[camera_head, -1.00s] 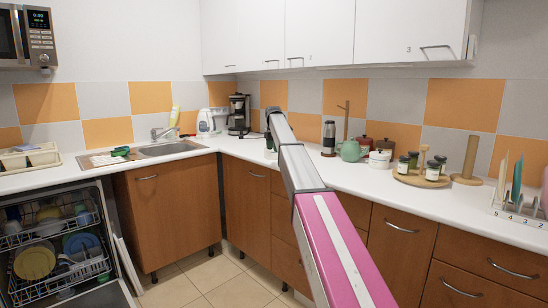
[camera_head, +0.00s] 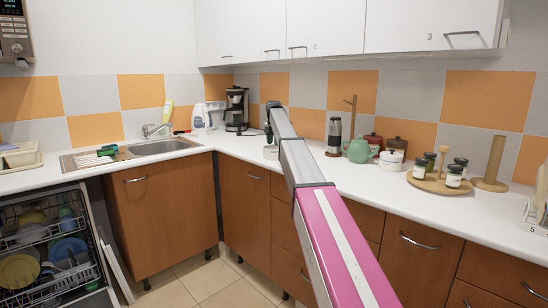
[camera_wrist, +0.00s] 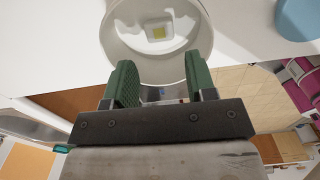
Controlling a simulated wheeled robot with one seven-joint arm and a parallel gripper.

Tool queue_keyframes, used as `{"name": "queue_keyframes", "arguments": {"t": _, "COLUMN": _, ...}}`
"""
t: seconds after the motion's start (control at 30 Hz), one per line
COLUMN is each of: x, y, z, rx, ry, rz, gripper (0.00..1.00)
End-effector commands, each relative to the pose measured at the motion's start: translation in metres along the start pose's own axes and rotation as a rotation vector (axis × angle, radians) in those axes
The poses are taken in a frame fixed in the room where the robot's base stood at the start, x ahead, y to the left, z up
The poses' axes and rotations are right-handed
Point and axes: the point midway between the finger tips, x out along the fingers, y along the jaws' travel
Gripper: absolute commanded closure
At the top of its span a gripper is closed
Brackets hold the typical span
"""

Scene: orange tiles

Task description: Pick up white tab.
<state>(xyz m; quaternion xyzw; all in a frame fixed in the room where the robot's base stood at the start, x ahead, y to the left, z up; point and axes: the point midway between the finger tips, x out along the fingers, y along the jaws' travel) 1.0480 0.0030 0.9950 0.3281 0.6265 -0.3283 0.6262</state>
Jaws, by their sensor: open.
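The white tab (camera_wrist: 158,31), with a yellow square in its middle, lies inside a white round bowl (camera_wrist: 113,37) in the wrist view. The bowl also shows small on the counter past my arm in the head view (camera_head: 271,153); the tab cannot be made out there. My gripper (camera_wrist: 159,60) is open, with green fingers apart and nothing held between them. In the wrist view the fingertips overlap the bowl's lower part, below the tab in the picture. I cannot tell whether they touch the bowl.
On the counter (camera_head: 330,172), a grinder (camera_head: 334,135), a green teapot (camera_head: 359,150), a white pot (camera_head: 390,160) and a tray of jars (camera_head: 437,184) stand to the right. A coffee maker (camera_head: 236,110) and sink (camera_head: 160,147) are left. An open dishwasher (camera_head: 90,240) is lower left.

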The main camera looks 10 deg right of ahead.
Motion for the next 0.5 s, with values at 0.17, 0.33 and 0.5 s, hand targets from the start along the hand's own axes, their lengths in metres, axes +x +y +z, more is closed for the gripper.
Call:
{"name": "queue_keyframes", "arguments": {"t": 0.17, "x": 0.015, "y": 0.0, "z": 0.0, "rx": 0.0, "ry": 0.0, "rz": 0.0, "gripper": 0.49}}
{"name": "queue_keyframes", "arguments": {"t": 0.33, "x": 0.03, "y": 0.0, "z": -0.002, "rx": 0.0, "ry": 0.001, "rz": -0.001, "gripper": 0.49}}
{"name": "queue_keyframes", "arguments": {"t": 0.5, "x": 0.054, "y": 0.0, "z": -0.003, "rx": 0.0, "ry": 0.0, "rz": 0.0, "gripper": 0.49}}
